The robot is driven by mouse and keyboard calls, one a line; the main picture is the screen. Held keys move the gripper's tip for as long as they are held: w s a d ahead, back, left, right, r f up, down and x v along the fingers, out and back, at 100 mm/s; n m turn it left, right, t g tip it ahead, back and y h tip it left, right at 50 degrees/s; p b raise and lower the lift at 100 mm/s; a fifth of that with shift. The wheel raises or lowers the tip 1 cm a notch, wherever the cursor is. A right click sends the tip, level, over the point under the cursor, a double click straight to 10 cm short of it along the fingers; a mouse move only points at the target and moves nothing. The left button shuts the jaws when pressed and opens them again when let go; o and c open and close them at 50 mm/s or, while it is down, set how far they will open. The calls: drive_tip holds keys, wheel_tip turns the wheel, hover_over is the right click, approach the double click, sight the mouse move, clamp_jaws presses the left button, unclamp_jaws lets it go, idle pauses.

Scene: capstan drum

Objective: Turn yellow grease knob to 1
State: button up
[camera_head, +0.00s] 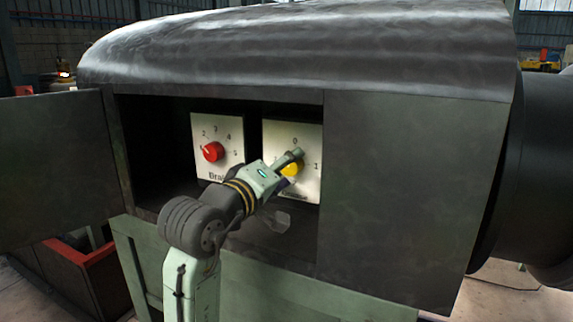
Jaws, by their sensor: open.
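The yellow grease knob (293,168) sits on a white dial plate (308,140) inside the open compartment. The plate shows a 0 at the top and a 1 at the right. My gripper (293,158) is open, with its fingers at the upper part of the knob. The fingers hide part of the knob, and I cannot tell if they touch it. The knob's pointing direction cannot be made out.
A red knob (213,152) on a second white plate (206,125) with several numbers is left of the yellow one. The compartment door (55,170) stands open at left. A dark housing panel (400,190) closes the right side, and a drum (540,170) is farther right.

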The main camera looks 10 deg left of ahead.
drive_tip(key=shift+w+d, duration=0.1)
drive_tip(key=shift+w, duration=0.2)
drive_tip(key=shift+c, duration=0.5)
drive_tip(key=c, duration=1.1)
